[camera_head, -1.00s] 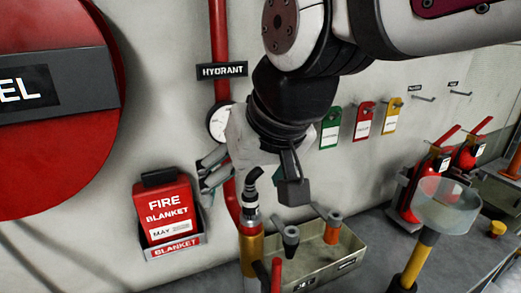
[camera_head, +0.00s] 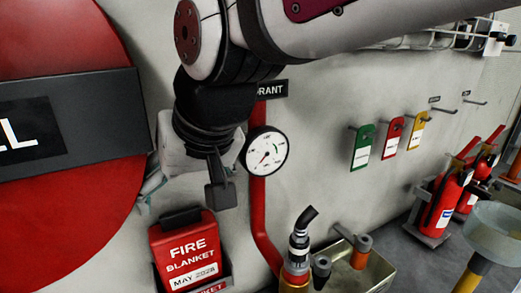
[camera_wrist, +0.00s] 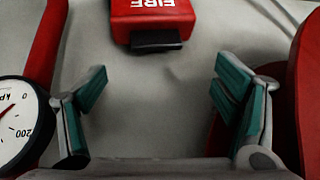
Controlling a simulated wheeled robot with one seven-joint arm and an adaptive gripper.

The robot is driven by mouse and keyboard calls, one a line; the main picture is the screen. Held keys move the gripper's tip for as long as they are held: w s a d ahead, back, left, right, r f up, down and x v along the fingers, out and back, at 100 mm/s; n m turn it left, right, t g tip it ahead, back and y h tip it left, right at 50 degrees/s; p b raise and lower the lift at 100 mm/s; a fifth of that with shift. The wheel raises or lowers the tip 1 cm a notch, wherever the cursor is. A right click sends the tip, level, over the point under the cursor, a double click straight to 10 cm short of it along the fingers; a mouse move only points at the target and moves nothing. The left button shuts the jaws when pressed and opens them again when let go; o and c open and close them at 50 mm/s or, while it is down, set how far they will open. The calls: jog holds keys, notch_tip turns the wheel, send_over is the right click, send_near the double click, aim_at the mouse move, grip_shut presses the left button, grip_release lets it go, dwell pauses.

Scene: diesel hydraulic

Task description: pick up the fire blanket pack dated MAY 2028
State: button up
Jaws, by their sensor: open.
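The red fire blanket pack (camera_head: 186,250) sits upright in a grey wall holder (camera_head: 228,279) at the lower left of the head view. Its white label reads MAY 2028, and a dark tab (camera_head: 181,217) tops it. In the wrist view the pack (camera_wrist: 153,14) appears upside down at the top, with its dark tab (camera_wrist: 155,41) nearest me. My gripper (camera_wrist: 165,95) is open and empty, its teal-padded fingers spread wide. The pack lies beyond the fingertips and is not between them. In the head view the fingers are mostly hidden behind my wrist, just above the pack.
A large red hose reel (camera_head: 60,190) stands close on the left. A pressure gauge (camera_head: 266,152) and red pipe (camera_head: 258,215) are close on the right. Coloured tags (camera_head: 363,147) hang farther right. A metal tray (camera_head: 375,272) and extinguishers (camera_head: 440,205) stand on the bench.

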aim_at(181, 213)
jog(key=x, duration=0.7)
jog(key=shift+d+f+p, duration=0.25)
jog(key=shift+f+p, duration=0.05)
jog(key=shift+c, duration=0.6)
grip_shut()
